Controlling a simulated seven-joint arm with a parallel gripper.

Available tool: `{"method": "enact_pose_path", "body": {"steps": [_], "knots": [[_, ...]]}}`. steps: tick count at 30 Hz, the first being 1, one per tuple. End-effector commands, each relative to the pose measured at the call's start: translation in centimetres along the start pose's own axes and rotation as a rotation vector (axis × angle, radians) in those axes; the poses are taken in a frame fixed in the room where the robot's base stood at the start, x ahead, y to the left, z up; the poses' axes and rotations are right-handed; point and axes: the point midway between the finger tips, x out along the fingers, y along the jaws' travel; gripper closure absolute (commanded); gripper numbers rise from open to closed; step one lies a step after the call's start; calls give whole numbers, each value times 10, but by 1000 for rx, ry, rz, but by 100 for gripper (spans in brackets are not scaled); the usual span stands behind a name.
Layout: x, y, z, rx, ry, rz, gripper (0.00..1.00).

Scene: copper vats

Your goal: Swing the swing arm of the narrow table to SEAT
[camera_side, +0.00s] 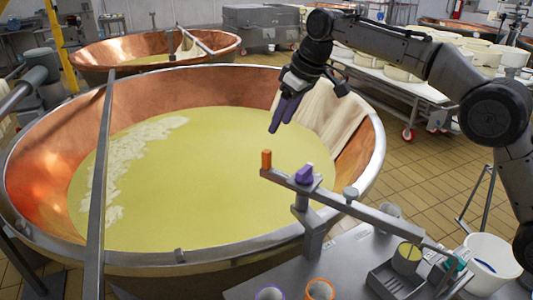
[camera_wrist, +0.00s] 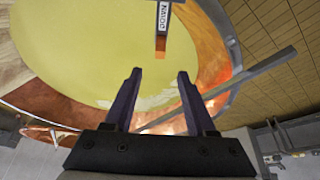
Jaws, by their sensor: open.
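The swing arm (camera_side: 330,198) is a grey bar on the narrow table (camera_side: 345,265) at the front. Its far end, with an upright orange peg (camera_side: 266,160), reaches over the vat's near right part. A purple block (camera_side: 304,174) sits on the bar near a post. My gripper (camera_side: 280,118) is open and empty, above the vat and higher than the peg, apart from it. In the wrist view, the open fingers (camera_wrist: 158,75) point toward the liquid, and the orange peg (camera_wrist: 161,46) shows beyond the gap between them.
A large copper vat (camera_side: 370,140) of yellow liquid lies below my gripper, with a long grey bar (camera_side: 97,190) across its left side. A white bucket (camera_side: 492,262) stands right.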

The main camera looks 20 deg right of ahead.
Motion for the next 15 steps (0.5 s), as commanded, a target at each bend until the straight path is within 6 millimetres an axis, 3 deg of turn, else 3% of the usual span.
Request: {"method": "enact_pose_path", "body": {"steps": [15], "knots": [[97, 0, 2, 0, -4, -1, 44]]}}
